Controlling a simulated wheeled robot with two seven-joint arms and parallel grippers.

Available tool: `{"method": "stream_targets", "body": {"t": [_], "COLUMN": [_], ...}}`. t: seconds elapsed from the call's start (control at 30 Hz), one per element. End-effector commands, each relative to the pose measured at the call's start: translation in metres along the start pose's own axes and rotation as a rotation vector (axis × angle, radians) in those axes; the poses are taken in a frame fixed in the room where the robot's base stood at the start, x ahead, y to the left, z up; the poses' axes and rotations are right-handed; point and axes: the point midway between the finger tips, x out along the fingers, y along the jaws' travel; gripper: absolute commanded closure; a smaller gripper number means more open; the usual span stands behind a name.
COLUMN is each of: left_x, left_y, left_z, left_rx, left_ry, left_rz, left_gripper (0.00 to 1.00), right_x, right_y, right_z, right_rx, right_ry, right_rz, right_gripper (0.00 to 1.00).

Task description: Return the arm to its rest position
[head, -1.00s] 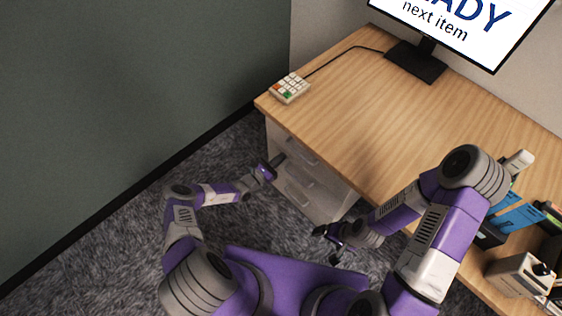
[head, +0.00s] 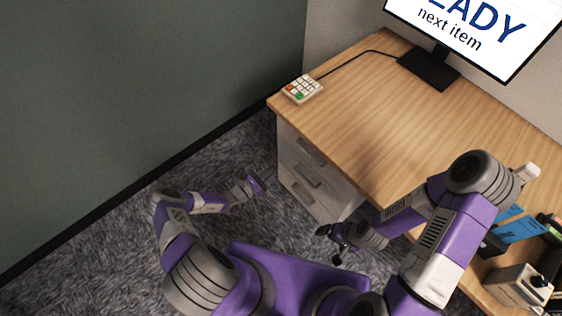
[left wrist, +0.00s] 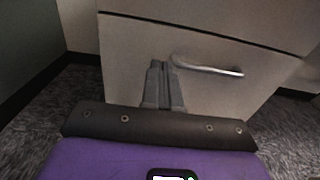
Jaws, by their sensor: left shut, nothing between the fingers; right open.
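My left gripper (head: 258,184) is over the carpet, in front of the desk's drawers. In the left wrist view its fingers (left wrist: 157,68) are together with nothing between them, and they point at a drawer front with a metal handle. My right gripper (head: 331,239) hangs low in front of the desk's near edge. It is open and empty. Both grippers are apart from the desktop and hold nothing.
The wooden desk (head: 400,125) carries a keypad (head: 302,88) and a monitor (head: 430,68) reading "next item". The drawer unit (head: 312,177) stands under its left end. Dividers (head: 519,229) and a beige box (head: 515,287) are at right. A green wall (head: 130,90) rises at left.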

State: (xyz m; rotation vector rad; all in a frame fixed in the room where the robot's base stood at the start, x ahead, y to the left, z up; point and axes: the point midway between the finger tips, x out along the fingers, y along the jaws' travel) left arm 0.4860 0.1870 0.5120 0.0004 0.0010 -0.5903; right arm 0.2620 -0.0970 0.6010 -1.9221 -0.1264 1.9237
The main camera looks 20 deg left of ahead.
Motion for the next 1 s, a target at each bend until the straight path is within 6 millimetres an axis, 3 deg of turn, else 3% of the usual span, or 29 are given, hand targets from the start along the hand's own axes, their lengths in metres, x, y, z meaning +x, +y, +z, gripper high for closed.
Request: {"method": "stream_targets", "body": {"t": [0.1,0.3,0.57,0.67,0.77,0.87,0.9,1.0], "left_x": [-0.022,-0.039,-0.041,-0.036,-0.025,-0.023,-0.03,-0.064], "left_y": [0.001,0.0,-0.001,-0.011,-0.047,-0.111,-0.14,-0.189], "left_z": [0.001,0.0,-0.001,0.003,0.01,0.02,0.024,0.032], "left_rx": [0.0,-0.001,0.0,0.009,0.049,0.155,0.228,0.457], "left_ry": [0.001,0.0,0.0,0.015,0.071,0.182,0.24,0.373], "left_rz": [0.002,-0.001,-0.002,-0.051,-0.211,-0.504,-0.649,-0.971], "left_gripper": [1.0,1.0,1.0,1.0,1.0,1.0,1.0,1.0], "right_x": [-0.005,-0.007,-0.007,-0.008,-0.01,-0.014,-0.016,-0.021], "right_y": [-0.002,-0.003,-0.003,-0.003,-0.004,-0.005,-0.006,-0.008], "right_z": [0.0,0.001,0.001,0.001,0.001,0.001,0.001,0.001], "right_rx": [0.0,0.0,0.0,0.0,0.0,0.0,0.0,0.0], "right_ry": [0.0,-0.001,-0.001,-0.001,-0.001,-0.001,-0.001,-0.001], "right_rz": [0.0,0.0,0.0,0.0,0.0,0.0,0.0,0.0], "right_gripper": [0.06,0.06,0.06,0.06,0.06,0.06,0.06,0.06]}}
